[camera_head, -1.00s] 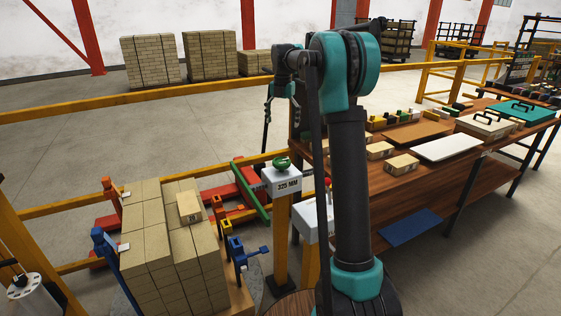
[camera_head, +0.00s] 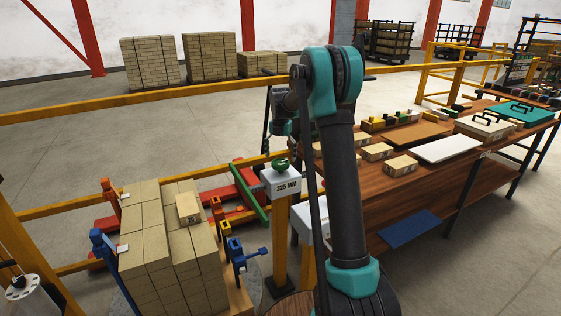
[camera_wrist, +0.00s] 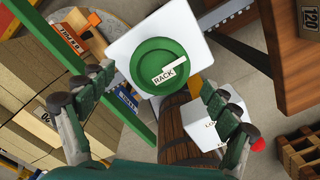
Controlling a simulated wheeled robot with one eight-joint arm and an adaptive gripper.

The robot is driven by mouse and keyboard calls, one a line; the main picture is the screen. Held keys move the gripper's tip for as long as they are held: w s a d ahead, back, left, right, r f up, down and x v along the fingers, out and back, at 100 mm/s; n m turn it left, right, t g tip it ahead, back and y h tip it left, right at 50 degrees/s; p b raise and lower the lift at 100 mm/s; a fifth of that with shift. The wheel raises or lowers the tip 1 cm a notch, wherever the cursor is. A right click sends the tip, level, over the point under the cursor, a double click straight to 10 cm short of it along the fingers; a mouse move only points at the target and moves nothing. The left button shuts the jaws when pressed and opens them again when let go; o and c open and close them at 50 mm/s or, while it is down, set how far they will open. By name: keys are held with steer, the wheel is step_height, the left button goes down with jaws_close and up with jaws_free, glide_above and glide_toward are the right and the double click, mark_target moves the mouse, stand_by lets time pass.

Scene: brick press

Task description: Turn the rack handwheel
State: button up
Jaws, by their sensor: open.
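The rack handwheel is a green round wheel with a white "RACK" label (camera_wrist: 160,66), seen from above in the wrist view. In the head view the green wheel (camera_head: 281,163) sits on a white box marked "225 MM" (camera_head: 284,187), on a yellow post. My gripper (camera_wrist: 157,88) is open, its fingers left and right of the wheel in the wrist view. The wheel appears beyond the fingertips, and no contact shows. In the head view my gripper hangs above the wheel, partly hidden by my arm.
A stack of tan bricks (camera_head: 150,235) stands left of the post. A wooden workbench (camera_head: 440,190) with bricks and boards is on the right. A yellow rail (camera_head: 150,95) runs behind.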

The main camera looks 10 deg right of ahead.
steer(key=shift+f, duration=1.25)
steer(key=shift+c, duration=0.4)
steer(key=c, duration=1.1)
steer(key=shift+m, duration=0.4)
